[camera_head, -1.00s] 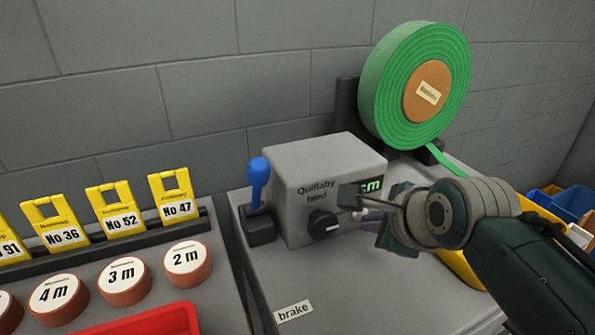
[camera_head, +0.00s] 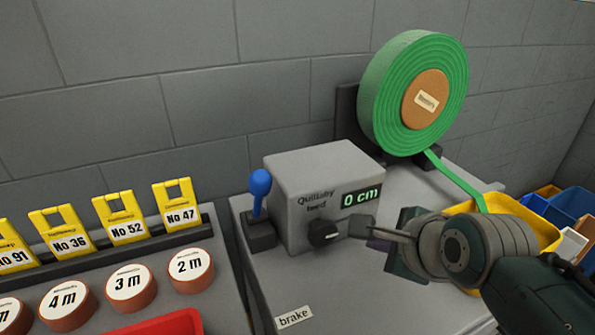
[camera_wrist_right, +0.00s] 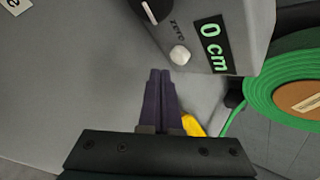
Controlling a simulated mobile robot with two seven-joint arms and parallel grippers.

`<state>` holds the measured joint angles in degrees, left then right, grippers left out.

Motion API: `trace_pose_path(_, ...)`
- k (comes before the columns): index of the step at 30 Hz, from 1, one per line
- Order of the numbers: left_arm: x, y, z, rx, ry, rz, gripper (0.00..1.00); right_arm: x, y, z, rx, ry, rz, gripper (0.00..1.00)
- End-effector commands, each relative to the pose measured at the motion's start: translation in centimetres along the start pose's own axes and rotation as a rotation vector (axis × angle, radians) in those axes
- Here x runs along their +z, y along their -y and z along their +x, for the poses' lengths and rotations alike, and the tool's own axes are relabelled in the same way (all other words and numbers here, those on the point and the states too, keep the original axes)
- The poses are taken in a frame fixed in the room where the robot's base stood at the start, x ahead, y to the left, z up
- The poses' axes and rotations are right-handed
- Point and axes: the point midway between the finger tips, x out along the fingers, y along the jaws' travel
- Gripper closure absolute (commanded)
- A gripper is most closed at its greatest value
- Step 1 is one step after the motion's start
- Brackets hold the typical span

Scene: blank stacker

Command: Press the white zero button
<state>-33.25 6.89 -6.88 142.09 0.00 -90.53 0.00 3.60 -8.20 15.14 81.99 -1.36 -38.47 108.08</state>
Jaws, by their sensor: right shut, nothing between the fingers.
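The white zero button (camera_wrist_right: 180,55) shows in the right wrist view on the face of the grey feed box (camera_head: 300,180), beside the "zero" label and below the display (camera_head: 360,197), which reads 0 cm. In the head view the button is hidden behind my right gripper (camera_head: 358,228). My right gripper is shut and empty. Its dark fingertips (camera_wrist_right: 160,75) point at the box front, just short of the button, with a small gap showing in the wrist view. My left gripper is in neither view.
A black knob (camera_head: 322,232) is on the box front, left of my fingers. A blue lever (camera_head: 260,190) stands left of the box. A green roll (camera_head: 410,95) feeds a strip into a yellow bin (camera_head: 535,225). A "brake" label (camera_head: 294,317) lies on the clear table front.

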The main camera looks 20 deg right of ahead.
Motion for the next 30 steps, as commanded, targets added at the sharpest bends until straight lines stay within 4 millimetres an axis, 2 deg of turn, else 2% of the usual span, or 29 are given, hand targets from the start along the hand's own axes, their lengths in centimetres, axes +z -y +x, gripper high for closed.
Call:
trace_pose_path(3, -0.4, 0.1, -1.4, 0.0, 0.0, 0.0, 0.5, -0.6, -0.4, -1.2, 0.003, -0.003, 0.001, 1.0)
trace_pose_path(10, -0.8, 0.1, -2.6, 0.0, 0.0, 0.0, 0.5, -1.7, -1.6, -2.7, 0.003, -0.002, 0.001, 1.0)
trace_pose_path(26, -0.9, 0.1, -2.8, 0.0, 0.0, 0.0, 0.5, -2.1, -2.0, -2.9, 0.0, -0.001, 0.0, 1.0)
trace_pose_path(30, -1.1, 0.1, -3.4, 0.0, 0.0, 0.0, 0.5, -2.0, -1.6, -4.0, 0.015, -0.005, -0.098, 1.0)
